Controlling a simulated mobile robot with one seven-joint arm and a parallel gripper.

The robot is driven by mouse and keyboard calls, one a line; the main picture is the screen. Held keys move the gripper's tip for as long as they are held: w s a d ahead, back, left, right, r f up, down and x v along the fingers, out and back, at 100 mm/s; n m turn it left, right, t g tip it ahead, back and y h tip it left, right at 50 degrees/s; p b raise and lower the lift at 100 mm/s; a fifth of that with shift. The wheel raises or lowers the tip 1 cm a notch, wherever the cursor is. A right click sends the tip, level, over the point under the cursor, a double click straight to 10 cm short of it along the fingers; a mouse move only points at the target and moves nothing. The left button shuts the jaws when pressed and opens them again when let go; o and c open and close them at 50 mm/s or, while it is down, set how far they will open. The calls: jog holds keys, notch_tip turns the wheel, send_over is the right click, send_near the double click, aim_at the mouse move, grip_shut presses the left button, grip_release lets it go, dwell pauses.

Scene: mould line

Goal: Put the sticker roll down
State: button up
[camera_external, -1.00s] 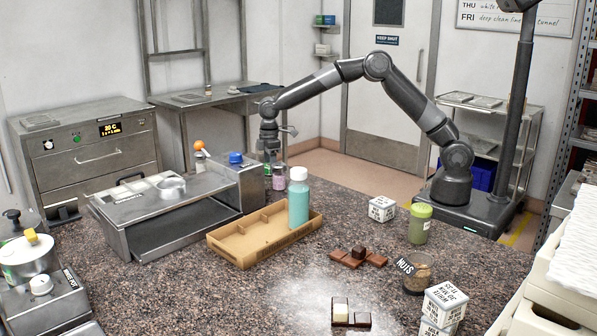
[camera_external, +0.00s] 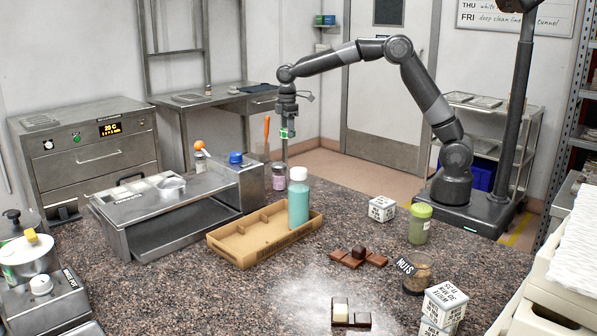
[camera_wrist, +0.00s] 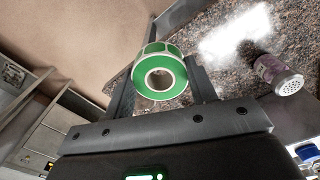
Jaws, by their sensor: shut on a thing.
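A lettered cube (camera_external: 382,208), a green-lidded jar (camera_external: 420,224) and chocolate pieces (camera_external: 346,258) lie right. The worktop's middle has free room.

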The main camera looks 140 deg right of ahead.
jog(key=w+a, duration=0.7)
jog(key=a, duration=0.5)
jog(key=n, duration=0.1)
send_over(327, 211)
notch_tip(327, 211, down, 7)
jog(key=shift+r, duration=0.1)
jog(key=shift+f, duration=1.95)
jog(key=shift+f, duration=0.1)
jog(key=o, duration=1)
jog(key=shift+c, duration=0.2)
